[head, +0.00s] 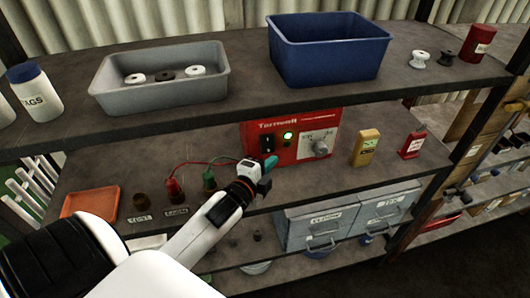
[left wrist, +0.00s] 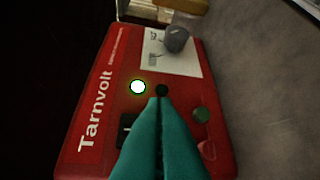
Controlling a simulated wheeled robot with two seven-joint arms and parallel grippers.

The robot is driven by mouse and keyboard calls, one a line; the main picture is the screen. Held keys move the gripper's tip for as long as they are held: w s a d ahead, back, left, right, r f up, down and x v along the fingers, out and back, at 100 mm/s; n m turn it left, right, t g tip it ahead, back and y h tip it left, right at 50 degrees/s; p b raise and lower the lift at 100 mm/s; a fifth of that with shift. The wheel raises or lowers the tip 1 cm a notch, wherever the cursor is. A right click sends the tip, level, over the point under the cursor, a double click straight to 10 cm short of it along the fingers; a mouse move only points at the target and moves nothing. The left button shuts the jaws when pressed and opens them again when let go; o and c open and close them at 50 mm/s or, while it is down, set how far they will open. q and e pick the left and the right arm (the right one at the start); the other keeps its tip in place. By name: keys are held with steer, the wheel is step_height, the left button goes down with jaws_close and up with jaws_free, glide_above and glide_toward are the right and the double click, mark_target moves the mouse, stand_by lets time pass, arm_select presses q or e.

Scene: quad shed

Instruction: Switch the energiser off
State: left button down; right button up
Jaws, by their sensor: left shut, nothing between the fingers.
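The energiser is a red box (head: 305,148) marked Tarnvolt, standing on the middle shelf. Its black rocker switch (head: 267,143) is at the left of its face, beside a lit green lamp (head: 288,136) and a grey knob (head: 320,148). My left gripper (head: 267,176), with teal fingers, is shut and empty in front of the box, below the switch. In the left wrist view the closed fingers (left wrist: 160,105) cover part of the energiser's face (left wrist: 95,120); the switch (left wrist: 127,130) is partly hidden beside them, and the lamp (left wrist: 138,87) glows. Contact cannot be told. My right gripper is not in view.
Red and green leads run to a red clip (head: 174,186) and a green one (head: 209,179) left of my gripper. A yellow box (head: 365,148) and a small red box (head: 412,145) stand right of the energiser. The upper shelf (head: 240,78) overhangs it.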

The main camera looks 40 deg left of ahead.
mark_target(270, 150)
arm_select(q)
steer(key=shift+w+a+f+p, duration=0.2)
steer(key=shift+w+a, duration=0.3)
steer(key=shift+a, duration=0.25)
steer(key=shift+w+a+f+p, duration=0.2)
steer(key=shift+w+a, duration=0.3)
steer(key=shift+a, duration=0.25)
steer(key=shift+w+a+f+b, duration=0.15)
steer(key=shift+f+b, duration=0.3)
steer(key=shift+b, duration=0.55)
steer(key=shift+a+r+m+t, duration=0.1)
steer(key=shift+r+m+t, duration=0.2)
steer(key=shift+t, duration=0.1)
steer(key=shift+w, duration=0.1)
